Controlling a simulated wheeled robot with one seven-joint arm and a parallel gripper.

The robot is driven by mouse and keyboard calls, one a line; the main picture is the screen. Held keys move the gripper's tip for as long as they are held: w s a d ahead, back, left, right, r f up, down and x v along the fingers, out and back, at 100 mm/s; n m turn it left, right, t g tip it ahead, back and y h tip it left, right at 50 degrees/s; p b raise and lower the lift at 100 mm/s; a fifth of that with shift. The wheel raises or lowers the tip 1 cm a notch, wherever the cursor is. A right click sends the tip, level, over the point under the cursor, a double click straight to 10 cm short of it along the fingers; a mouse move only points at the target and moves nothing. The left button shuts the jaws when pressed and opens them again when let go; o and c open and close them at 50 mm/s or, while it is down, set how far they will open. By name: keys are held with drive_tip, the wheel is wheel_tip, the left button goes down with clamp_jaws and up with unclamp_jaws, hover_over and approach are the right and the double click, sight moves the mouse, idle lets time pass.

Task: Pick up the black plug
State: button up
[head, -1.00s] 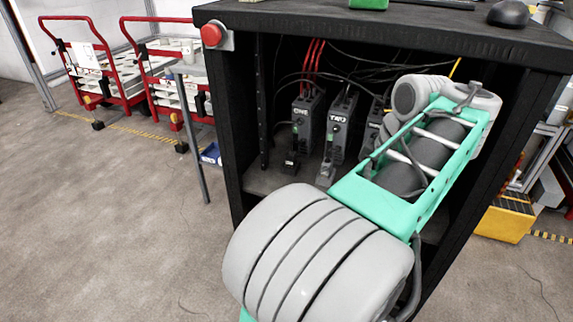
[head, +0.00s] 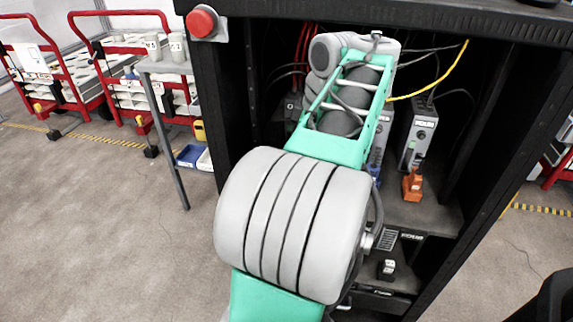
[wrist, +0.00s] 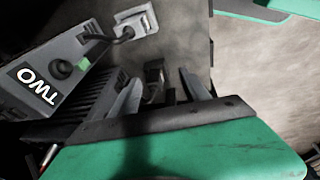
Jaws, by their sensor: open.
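The black plug (wrist: 153,72) shows in the wrist view as a small dark shape on the grey shelf, partly in shadow. My gripper (wrist: 160,80) is open, its two grey fingers either side of the plug. I cannot tell whether they touch it. In the head view my arm covers the gripper and the plug.
The box labelled TWO (wrist: 50,85) and a grey plug (wrist: 135,22) with a cable are close by. The black cabinet (head: 232,110) encloses the arm at its sides and top. An orange plug (head: 412,185) stands by another box (head: 420,130) to the right.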

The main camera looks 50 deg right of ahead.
drive_tip(key=shift+w+d, duration=0.2)
drive_tip(key=shift+w, duration=0.95)
drive_tip(key=b+x, duration=0.2)
drive_tip(key=w+b+x, duration=0.1)
drive_tip(key=b+x, duration=0.1)
drive_tip(key=x, duration=0.1)
drive_tip(key=shift+f, duration=0.1)
clamp_jaws()
